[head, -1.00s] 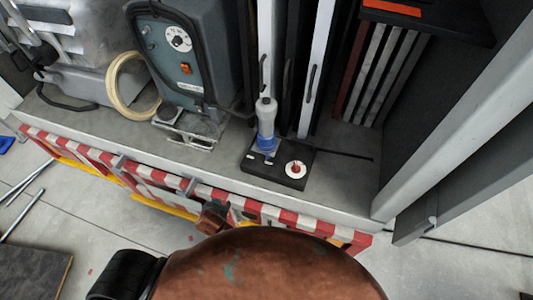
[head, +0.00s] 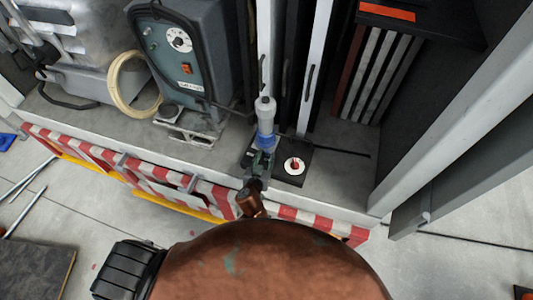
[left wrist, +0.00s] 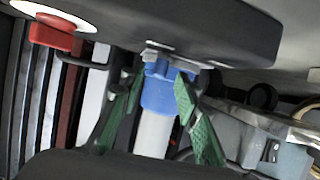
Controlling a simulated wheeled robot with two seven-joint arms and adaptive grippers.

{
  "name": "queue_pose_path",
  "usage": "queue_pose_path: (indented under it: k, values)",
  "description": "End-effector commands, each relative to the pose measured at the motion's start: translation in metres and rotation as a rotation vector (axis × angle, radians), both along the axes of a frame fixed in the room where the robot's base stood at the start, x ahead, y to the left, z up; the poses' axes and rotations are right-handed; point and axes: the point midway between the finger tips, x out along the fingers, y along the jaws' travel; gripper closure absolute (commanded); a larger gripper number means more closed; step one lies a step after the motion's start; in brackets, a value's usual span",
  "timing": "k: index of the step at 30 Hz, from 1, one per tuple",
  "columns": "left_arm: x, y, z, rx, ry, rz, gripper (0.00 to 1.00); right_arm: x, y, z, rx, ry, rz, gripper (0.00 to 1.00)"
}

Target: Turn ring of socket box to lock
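The dark socket box (head: 284,177) lies on the grey truck bed. A grey plug (head: 265,112) stands in it with a blue ring (head: 264,141) around its base. A red button on a white disc (head: 295,165) is on the box, right of the plug. My left gripper (head: 260,160) is at the box's near left side, by the ring. In the left wrist view, its green-padded fingers (left wrist: 160,86) are apart, one on each side of the blue ring (left wrist: 158,95), under the box (left wrist: 210,30) as pictured. Contact with the ring cannot be told. My right gripper is out of view.
A grey machine (head: 190,55) with a dial and a coiled hose (head: 127,84) stands left of the box. Upright panels stand behind the plug. A red-white striped barrier (head: 160,190) runs along the bed's front edge. Bed space right of the box is mostly clear.

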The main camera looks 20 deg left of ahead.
Motion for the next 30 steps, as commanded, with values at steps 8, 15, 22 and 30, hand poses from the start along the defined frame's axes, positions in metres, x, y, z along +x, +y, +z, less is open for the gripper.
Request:
queue_pose_path:
  k: [8,15,22,30]
  values:
    - [0.021,0.000,-0.009,0.000,0.000,-0.001,0.70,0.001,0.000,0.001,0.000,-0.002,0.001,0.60]
    - [0.021,0.001,-0.009,-0.001,0.001,0.000,0.70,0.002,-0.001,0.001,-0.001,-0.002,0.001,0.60]
    - [0.021,0.001,-0.009,0.000,0.001,0.000,0.85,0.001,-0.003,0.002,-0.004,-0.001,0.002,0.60]
    - [0.021,0.001,-0.009,0.000,0.001,0.000,1.00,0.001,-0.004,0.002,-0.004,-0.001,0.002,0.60]
